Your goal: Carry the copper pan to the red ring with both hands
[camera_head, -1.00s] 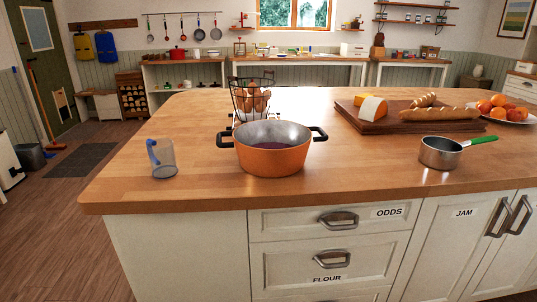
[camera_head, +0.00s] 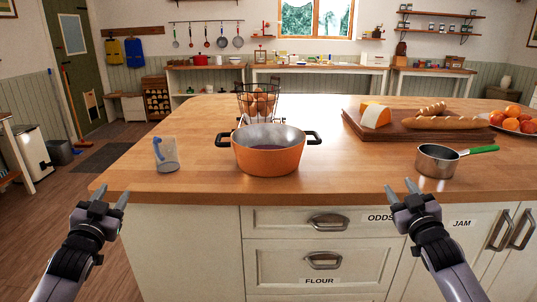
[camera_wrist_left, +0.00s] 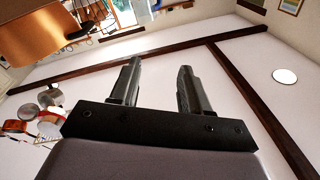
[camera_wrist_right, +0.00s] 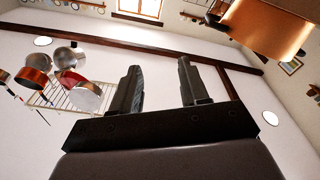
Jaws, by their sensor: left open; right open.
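The copper pan (camera_head: 268,160) stands upright on the wooden island near its front edge, with a black handle on its left and right sides. Dark reddish contents show inside it. My left gripper (camera_head: 108,194) is open and empty in front of the island's front left corner, left of and below the pan. My right gripper (camera_head: 402,187) is open and empty in front of the island's edge, right of and below the pan. Both grippers (camera_wrist_left: 158,78) (camera_wrist_right: 160,78) show empty jaws in the wrist views. I see no red ring in these frames.
A clear jug (camera_head: 166,154) stands left of the pan. A wire egg basket (camera_head: 258,101) stands behind it. A small saucepan (camera_head: 437,162) with a green handle is at right. A board (camera_head: 390,130) with bread and cheese and a fruit plate (camera_head: 530,132) are behind it.

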